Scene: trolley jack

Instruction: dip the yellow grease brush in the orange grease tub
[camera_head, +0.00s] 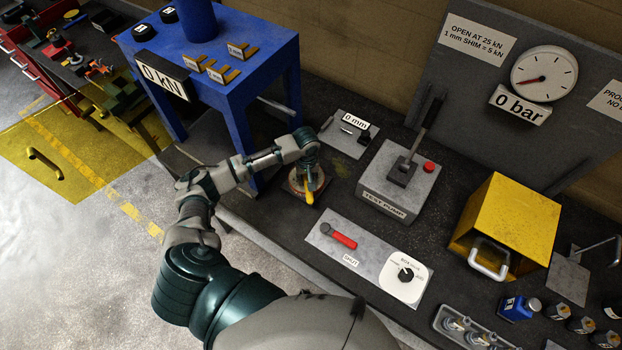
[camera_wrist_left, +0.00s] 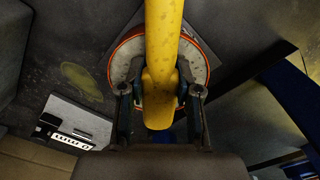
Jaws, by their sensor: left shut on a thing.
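My left gripper (camera_head: 306,170) is over the back part of the bench, left of the test pump. It is shut on the yellow grease brush (camera_wrist_left: 163,45), whose handle runs between the two fingers in the left wrist view. The brush also shows as a small yellow piece (camera_head: 310,190) in the head view. The orange-rimmed grease tub (camera_wrist_left: 203,60) lies directly beneath the brush, with pale grease inside. In the head view the tub (camera_head: 296,190) is partly hidden by the gripper. The brush's bristle end is hidden, so I cannot tell whether it touches the grease. My right gripper is not in view.
The grey test pump (camera_head: 385,187) with its lever stands right of the tub. A 0 mm gauge plate (camera_head: 345,135) lies behind. A blue press (camera_head: 225,85) stands at left. A plate with a red valve handle (camera_head: 340,237) and a yellow box (camera_head: 505,225) are to the right.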

